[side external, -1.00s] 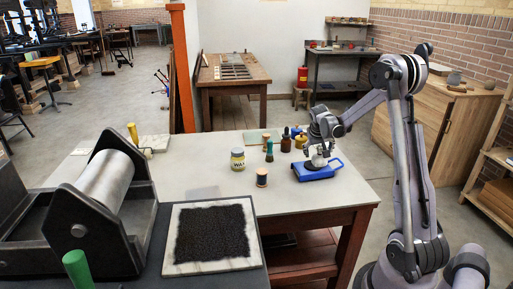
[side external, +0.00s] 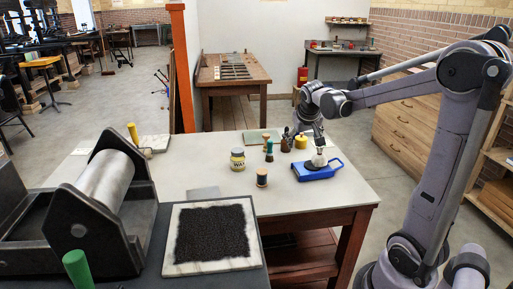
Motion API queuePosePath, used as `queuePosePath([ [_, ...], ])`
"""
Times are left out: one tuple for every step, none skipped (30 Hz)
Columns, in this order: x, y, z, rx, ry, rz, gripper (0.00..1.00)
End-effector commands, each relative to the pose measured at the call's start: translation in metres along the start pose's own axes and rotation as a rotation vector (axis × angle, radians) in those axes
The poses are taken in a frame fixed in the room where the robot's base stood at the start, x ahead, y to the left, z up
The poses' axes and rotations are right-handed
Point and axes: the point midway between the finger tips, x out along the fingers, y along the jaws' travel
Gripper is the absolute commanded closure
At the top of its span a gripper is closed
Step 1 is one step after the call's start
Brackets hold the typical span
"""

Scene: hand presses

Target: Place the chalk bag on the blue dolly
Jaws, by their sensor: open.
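The blue dolly (side external: 322,173) sits on the right part of the pale tabletop, its looped handle at the right. The picture is too small to show whether the fingertips still touch the bag's top.
Several small bottles and jars stand left of and behind the dolly, including a yellow pot (side external: 300,142), a spool (side external: 262,177) and a labelled jar (side external: 238,160). A roller press (side external: 105,195) and an inked slab (side external: 212,235) are in front left. The table's left middle is clear.

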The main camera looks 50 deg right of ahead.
Motion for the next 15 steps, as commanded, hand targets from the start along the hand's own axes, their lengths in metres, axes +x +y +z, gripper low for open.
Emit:
queuePosePath([
  [-0.018, -0.021, 0.013, -0.044, 0.015, -0.043, 0.24],
  [-0.026, -0.032, 0.02, -0.069, 0.023, -0.067, 0.24],
  [-0.038, -0.046, 0.03, -0.102, 0.034, -0.1, 0.24],
  [-0.046, -0.056, 0.038, -0.125, 0.043, -0.124, 0.24],
  [-0.054, -0.066, 0.046, -0.149, 0.051, -0.148, 0.24],
  [-0.065, -0.078, 0.058, -0.182, 0.061, -0.18, 0.24],
  [-0.072, -0.086, 0.067, -0.204, 0.069, -0.204, 0.24],
  [-0.079, -0.094, 0.076, -0.228, 0.077, -0.229, 0.24],
  [-0.088, -0.104, 0.089, -0.259, 0.088, -0.26, 0.24],
  [-0.095, -0.112, 0.099, -0.282, 0.095, -0.285, 0.24],
  [-0.101, -0.118, 0.11, -0.306, 0.102, -0.309, 0.24],
  [-0.108, -0.127, 0.123, -0.336, 0.112, -0.341, 0.24],
  [-0.113, -0.132, 0.133, -0.357, 0.119, -0.363, 0.24],
  [-0.118, -0.137, 0.143, -0.377, 0.126, -0.386, 0.24],
  [-0.123, -0.143, 0.156, -0.404, 0.133, -0.413, 0.24],
])
